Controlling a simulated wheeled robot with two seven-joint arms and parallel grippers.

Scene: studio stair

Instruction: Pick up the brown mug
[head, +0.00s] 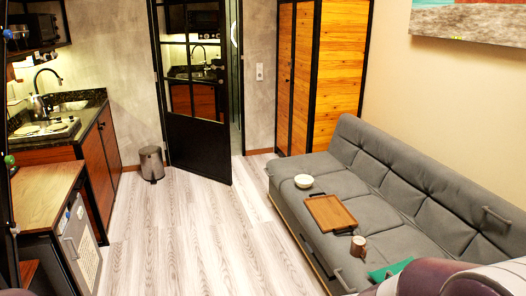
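The brown mug (358,246) stands on the seat of the grey sofa (400,240), close to its front edge. It is beside the near corner of a brown wooden tray (330,213). Neither of my grippers shows in the head view, and nothing is touching the mug.
A white bowl (304,181) sits on the sofa beyond the tray, and a green item (388,271) lies nearer. Dark rounded shapes fill the bottom right corner. The wood floor (190,240) is clear between the sofa and the kitchen counter (50,190). A metal bin (151,164) stands near the glass door (200,130).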

